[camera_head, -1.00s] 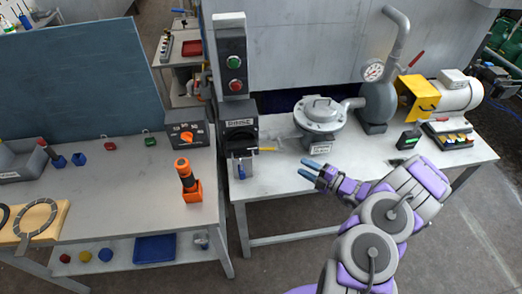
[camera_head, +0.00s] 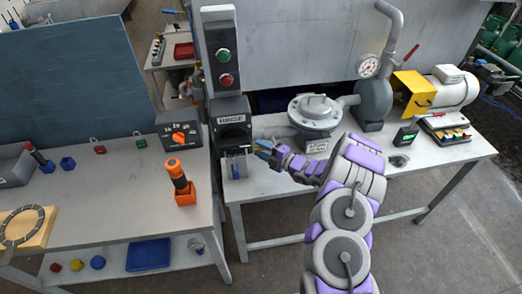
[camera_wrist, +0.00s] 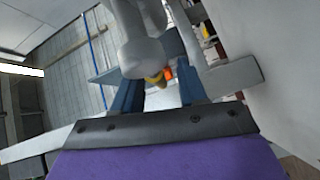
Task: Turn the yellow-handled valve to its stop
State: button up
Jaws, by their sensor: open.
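The valve (camera_head: 236,168) stands at the left end of the right bench, below the black labelled box. In the head view its yellow handle is hidden around my gripper (camera_head: 259,149), which reaches in from the right with blue fingertips beside the valve. In the wrist view the two blue fingers are apart, and a small yellow piece (camera_wrist: 154,79), probably the handle's end, shows between them. A grey rounded part covers much of that area. I cannot tell whether the fingers touch the handle.
A control post with green and red buttons (camera_head: 221,65) rises behind the valve. A lidded grey pump housing (camera_head: 315,112) stands close to the right of my gripper. An orange-handled tool (camera_head: 181,183) is on the left bench (camera_head: 130,205).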

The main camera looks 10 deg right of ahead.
jog(key=a, duration=0.2)
jog(key=shift+w+a, duration=0.35)
jog(key=shift+d, duration=1.05)
jog(key=c, duration=0.3)
jog(key=shift+d, duration=0.1)
jog(key=shift+c, duration=1.6)
jog(key=shift+s+a, duration=0.1)
jog(key=shift+a, duration=0.6)
grip_shut()
